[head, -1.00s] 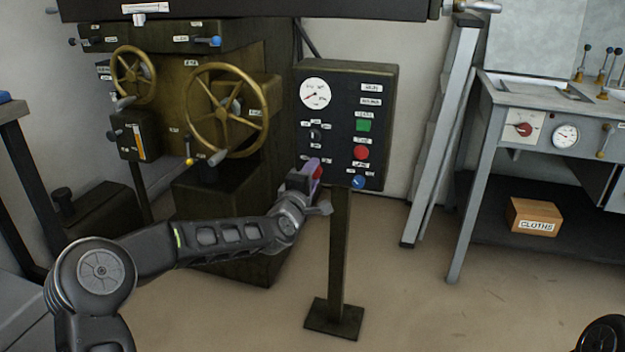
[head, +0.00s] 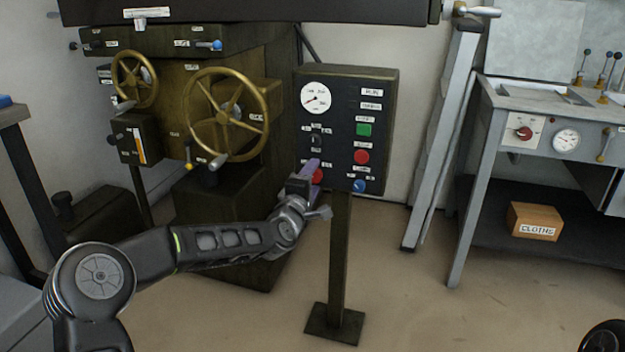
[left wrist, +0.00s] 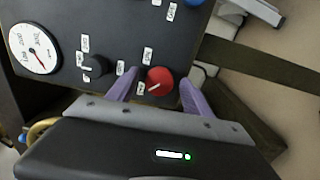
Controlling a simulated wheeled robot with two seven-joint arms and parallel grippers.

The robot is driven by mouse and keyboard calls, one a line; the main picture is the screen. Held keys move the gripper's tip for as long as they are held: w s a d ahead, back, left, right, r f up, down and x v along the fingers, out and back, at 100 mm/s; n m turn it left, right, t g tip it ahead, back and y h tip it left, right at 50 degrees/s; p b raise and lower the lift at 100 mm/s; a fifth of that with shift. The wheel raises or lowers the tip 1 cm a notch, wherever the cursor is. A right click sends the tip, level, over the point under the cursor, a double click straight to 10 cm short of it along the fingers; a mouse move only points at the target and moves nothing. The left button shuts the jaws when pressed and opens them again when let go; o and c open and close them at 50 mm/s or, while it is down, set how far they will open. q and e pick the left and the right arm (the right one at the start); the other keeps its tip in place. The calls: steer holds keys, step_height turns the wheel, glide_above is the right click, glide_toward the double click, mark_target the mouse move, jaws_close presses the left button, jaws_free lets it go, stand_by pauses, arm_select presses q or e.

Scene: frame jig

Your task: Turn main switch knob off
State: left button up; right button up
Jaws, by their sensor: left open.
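A red round knob with a white pointer line (left wrist: 160,80) sits on the dark control panel (head: 337,112), at its lower left. Its labels are too small to read. The knob also shows in the head view (head: 318,176), partly covered by my left gripper. My left gripper (left wrist: 158,88) has purple fingers, open, one on each side of the red knob. I cannot tell whether they touch it. In the head view the gripper (head: 311,169) is at the panel's lower left corner. My right gripper is not in view.
The panel also has a white gauge (head: 315,98), a black knob (head: 316,141), a green button (head: 364,130), a red button (head: 361,157) and a blue knob (head: 359,186). A machine with brass handwheels (head: 227,113) stands left. A grey bench (head: 500,97) stands right.

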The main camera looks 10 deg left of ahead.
arm_select(q)
steer(key=s+p, duration=0.1)
steer(key=s, duration=0.6)
steer(key=shift+s+a+p, duration=0.25)
steer(key=shift+s+p, duration=0.05)
steer(key=shift+s, duration=0.05)
